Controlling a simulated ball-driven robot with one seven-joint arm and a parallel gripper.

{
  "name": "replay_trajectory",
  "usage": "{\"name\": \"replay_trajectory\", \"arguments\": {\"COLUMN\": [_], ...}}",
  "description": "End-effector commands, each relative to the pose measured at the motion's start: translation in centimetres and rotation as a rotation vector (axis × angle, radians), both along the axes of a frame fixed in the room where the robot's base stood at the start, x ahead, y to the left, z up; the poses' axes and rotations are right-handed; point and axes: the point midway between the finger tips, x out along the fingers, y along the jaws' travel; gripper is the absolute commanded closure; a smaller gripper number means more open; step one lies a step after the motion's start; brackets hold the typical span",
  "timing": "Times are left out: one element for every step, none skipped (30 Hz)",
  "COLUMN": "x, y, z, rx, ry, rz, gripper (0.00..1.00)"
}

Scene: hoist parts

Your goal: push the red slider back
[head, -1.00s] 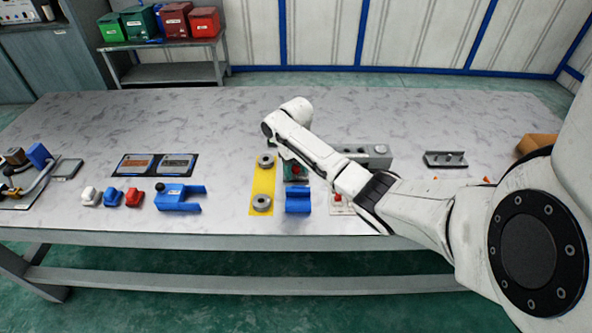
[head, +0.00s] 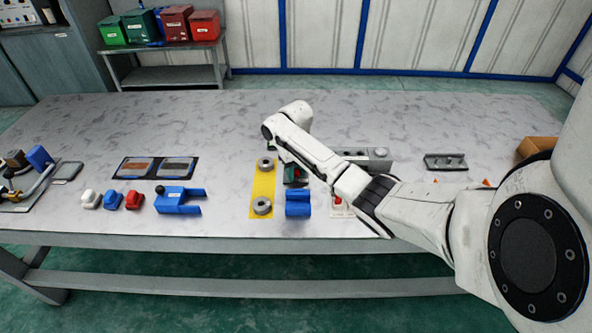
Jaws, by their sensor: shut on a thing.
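A small dark green fixture with a red part, which looks like the red slider (head: 298,173), sits on the table just right of the yellow plate. My arm reaches in from the right, and its wrist is above and behind the fixture. My gripper (head: 289,162) shows only as a dark shape under the wrist, right at the fixture, mostly hidden by my arm. It is shut at the red part, but the contact is too small to see clearly.
A yellow plate (head: 262,189) with two grey rings is on the left. A blue block (head: 298,203) is in front, and a white plate with a red button (head: 338,201) is right. A grey block (head: 365,158) stands behind my forearm. The back left table is clear.

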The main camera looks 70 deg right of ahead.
Motion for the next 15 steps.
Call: {"name": "replay_trajectory", "arguments": {"x": [0.03, 0.04, 0.05, 0.06, 0.08, 0.09, 0.1, 0.11, 0.13, 0.13, 0.15, 0.16, 0.17, 0.19, 0.2], "y": [-0.06, -0.08, -0.13, -0.16, -0.2, -0.23, -0.27, -0.3, -0.34, -0.37, -0.39, -0.43, -0.46, -0.49, -0.52], "z": [0.01, 0.01, 0.0, 0.0, 0.0, 0.0, 0.0, 0.01, 0.01, 0.01, 0.01, 0.01, 0.01, 0.01, 0.01], "rx": [-0.001, -0.001, -0.001, -0.001, -0.001, -0.001, -0.001, -0.001, -0.001, -0.001, -0.001, -0.001, -0.001, -0.001, -0.001], "ry": [-0.001, -0.001, -0.001, 0.0, 0.0, 0.0, 0.0, 0.0, 0.0, 0.0, 0.0, 0.0, 0.0, 0.0, 0.0], "rz": [0.0, 0.0, 0.0, 0.0, 0.0, 0.0, 0.0, 0.0, 0.0, 0.0, 0.0, 0.0, 0.0, 0.0, 0.0], "gripper": [0.88, 0.88, 0.88, 0.88, 0.88, 0.88, 0.88, 0.88, 0.88, 0.88, 0.88, 0.88, 0.88, 0.88, 0.88]}}
